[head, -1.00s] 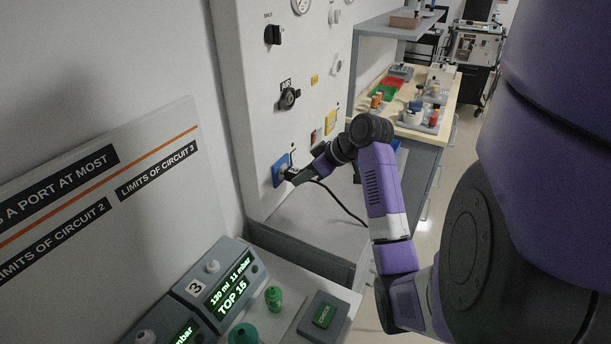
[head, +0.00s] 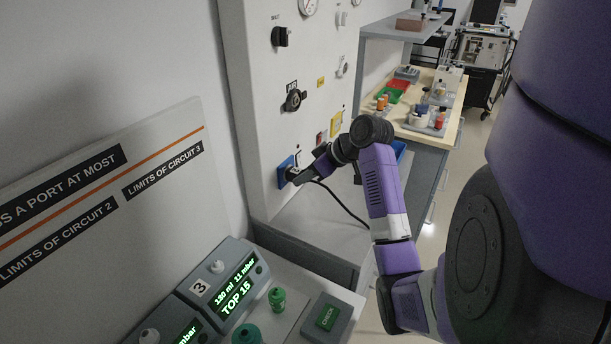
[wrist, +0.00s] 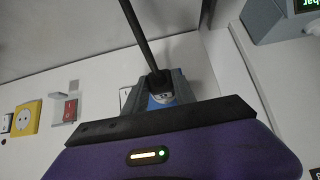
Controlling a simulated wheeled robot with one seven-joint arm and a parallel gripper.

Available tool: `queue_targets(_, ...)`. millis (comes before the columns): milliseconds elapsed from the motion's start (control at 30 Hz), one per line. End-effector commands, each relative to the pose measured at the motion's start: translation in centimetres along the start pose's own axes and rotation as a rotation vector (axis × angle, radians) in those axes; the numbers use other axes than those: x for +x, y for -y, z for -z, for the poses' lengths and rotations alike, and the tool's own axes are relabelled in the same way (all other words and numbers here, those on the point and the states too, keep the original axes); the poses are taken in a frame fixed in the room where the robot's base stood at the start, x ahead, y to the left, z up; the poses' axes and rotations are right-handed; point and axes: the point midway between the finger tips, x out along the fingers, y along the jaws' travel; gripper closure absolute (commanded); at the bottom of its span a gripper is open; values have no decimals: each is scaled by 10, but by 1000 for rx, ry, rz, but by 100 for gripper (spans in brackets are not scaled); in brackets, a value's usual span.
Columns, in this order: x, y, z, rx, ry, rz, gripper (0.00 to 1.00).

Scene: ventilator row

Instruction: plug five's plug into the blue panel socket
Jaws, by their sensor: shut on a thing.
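The blue panel socket (head: 283,168) is low on the pale wall panel in the head view. My gripper (head: 293,175) is right at it and hides part of its face. In the wrist view, my gripper (wrist: 158,98) is shut on a dark plug (wrist: 159,84), with a blue patch of the socket (wrist: 178,80) showing behind it. A black cable (head: 344,206) runs from the plug; it also shows in the wrist view (wrist: 138,35). Whether the plug is seated or only against the socket is hidden by my gripper.
A red switch (wrist: 70,110) and a yellow socket (wrist: 27,118) are on the same panel. A grey cabinet top (head: 310,228) lies below.

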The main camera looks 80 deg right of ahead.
Motion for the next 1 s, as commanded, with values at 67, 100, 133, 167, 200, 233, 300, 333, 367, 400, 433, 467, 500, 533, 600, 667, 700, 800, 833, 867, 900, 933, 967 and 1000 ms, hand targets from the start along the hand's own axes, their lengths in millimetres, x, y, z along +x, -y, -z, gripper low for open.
queue_targets(67, 1, 0, 1, -3, -3, -1, 100)
queue_targets(100, 1, 0, 1, -3, -3, -1, 100)
queue_targets(133, 1, 0, 1, -3, -3, -1, 100)
queue_targets(167, 1, 0, 2, -3, -3, -1, 100)
queue_targets(200, 1, 0, 2, -3, -3, -1, 100)
queue_targets(233, 1, 0, 2, -3, -3, -1, 100)
queue_targets(300, 1, 0, 2, -4, -3, -1, 100)
queue_targets(333, 1, 0, 2, -4, -3, -1, 100)
queue_targets(367, 1, 0, 2, -4, -3, -1, 100)
queue_targets(400, 1, 0, 2, -4, -3, -1, 100)
queue_targets(433, 1, 0, 2, -4, -3, -1, 66)
queue_targets(467, 1, 0, 2, -4, -3, -1, 60)
queue_targets(500, 1, 0, 2, -4, -3, -1, 52)
queue_targets(533, 1, 0, 2, -4, -3, -1, 47)
queue_targets(600, 1, 0, 1, -3, -2, -1, 43)
queue_targets(667, 1, 0, 1, -3, -2, -1, 43)
queue_targets(700, 1, 0, 1, -3, -2, -1, 43)
queue_targets(800, 1, 0, 1, -2, -1, -1, 43)
queue_targets(833, 0, 0, 1, -2, -1, -1, 43)
queue_targets(867, 0, 0, 1, -2, -2, -1, 43)
queue_targets(900, -2, 0, 1, -2, -2, -2, 43)
queue_targets(933, -4, 0, 1, -2, -3, -2, 43)
queue_targets(967, -7, -1, 1, -2, -3, -3, 43)
queue_targets(1000, -11, -1, 1, -2, -3, -3, 43)
